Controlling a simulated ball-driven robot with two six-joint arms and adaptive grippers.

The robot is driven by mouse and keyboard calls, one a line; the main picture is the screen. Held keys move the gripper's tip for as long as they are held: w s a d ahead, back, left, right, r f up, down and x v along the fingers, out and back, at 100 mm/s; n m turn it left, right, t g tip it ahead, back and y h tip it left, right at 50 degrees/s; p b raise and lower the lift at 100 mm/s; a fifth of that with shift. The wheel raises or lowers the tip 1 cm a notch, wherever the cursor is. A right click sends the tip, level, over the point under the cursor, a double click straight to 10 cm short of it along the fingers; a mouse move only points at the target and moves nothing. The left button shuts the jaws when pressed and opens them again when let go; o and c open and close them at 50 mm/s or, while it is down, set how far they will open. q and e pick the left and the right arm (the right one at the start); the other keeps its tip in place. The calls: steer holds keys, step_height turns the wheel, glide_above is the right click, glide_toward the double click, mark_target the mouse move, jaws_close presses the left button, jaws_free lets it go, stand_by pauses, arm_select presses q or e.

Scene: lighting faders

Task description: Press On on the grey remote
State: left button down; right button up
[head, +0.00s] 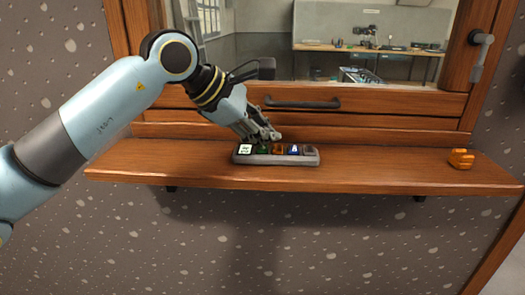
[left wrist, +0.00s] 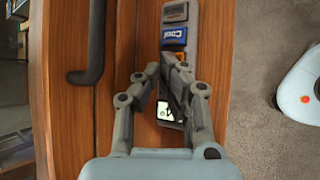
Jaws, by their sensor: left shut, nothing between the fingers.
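The grey remote (head: 275,159) lies flat on the wooden shelf, with a row of coloured buttons: white (head: 245,149), green (head: 263,150), orange (head: 279,149), blue (head: 294,149) and dark grey (head: 309,150). The label On cannot be read on any of them. My left gripper (head: 276,136) is shut and empty, its tips just over the middle of the remote; I cannot tell if they touch. In the left wrist view the fingers (left wrist: 172,60) hide the buttons between the blue one marked Cool (left wrist: 174,36) and the white one (left wrist: 165,112). My right gripper is out of view.
The wooden shelf (head: 390,176) runs below a window with a dark bar handle (head: 302,103). An orange object (head: 461,158) sits at the shelf's right end. The shelf between it and the remote is clear.

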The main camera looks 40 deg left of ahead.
mark_target(264, 149)
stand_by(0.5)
arm_select(q)
steer(key=shift+f+b, duration=0.35)
steer(key=shift+b, duration=0.1)
steer(key=shift+r, duration=0.15)
stand_by(0.5)
steer(key=shift+r, duration=0.6)
steer(key=shift+r+p, duration=1.55)
steer(key=shift+r, duration=1)
